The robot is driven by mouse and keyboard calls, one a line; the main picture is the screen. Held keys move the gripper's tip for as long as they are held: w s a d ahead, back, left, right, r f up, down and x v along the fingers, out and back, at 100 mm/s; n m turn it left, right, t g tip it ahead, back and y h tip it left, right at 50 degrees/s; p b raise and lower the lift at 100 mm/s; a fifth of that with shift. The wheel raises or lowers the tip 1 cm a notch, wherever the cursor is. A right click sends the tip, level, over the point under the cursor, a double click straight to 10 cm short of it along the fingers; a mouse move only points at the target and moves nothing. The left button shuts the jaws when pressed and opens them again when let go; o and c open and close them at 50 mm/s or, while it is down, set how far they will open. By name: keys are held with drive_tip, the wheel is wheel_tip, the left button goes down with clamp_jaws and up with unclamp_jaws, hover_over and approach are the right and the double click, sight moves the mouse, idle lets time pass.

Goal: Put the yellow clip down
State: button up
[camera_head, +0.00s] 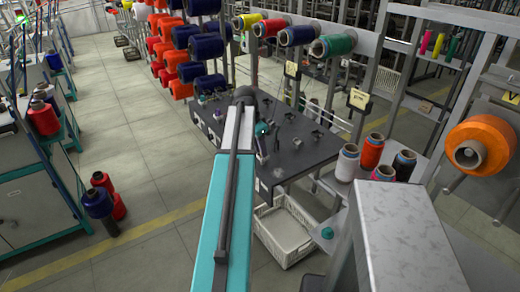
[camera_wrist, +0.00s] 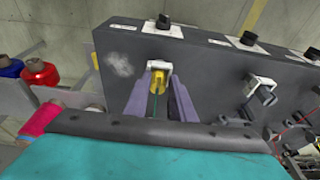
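The yellow clip (camera_wrist: 157,79) is small and sits between the tips of my gripper's two purple-grey fingers (camera_wrist: 157,88) in the wrist view. The fingers flank it closely on both sides and appear shut on it. A white bracket (camera_wrist: 158,66) on the dark panel is right at the clip's far end; whether they touch is unclear. A thin green line runs between the fingers below the clip. In the head view my arm hides most of the gripper, and the clip cannot be made out.
The dark panel (camera_wrist: 121,48) carries more brackets and black knobs to the right. In the head view it is a dark table-like top (camera_head: 307,155) with a white crate (camera_head: 283,238) below. Bobbins (camera_head: 372,152) stand at the right. The left floor is largely clear.

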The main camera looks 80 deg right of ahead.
drive_tip(key=shift+s+a+f, duration=0.1)
drive_tip(key=shift+s+a, duration=0.05)
drive_tip(key=shift+a, duration=0.1)
drive_tip(key=shift+r, duration=0.4)
drive_tip(key=b+v, duration=0.1)
drive_tip(key=v, duration=1)
drive_tip(key=shift+w+d+r, duration=0.2)
drive_tip(key=shift+r, duration=0.15)
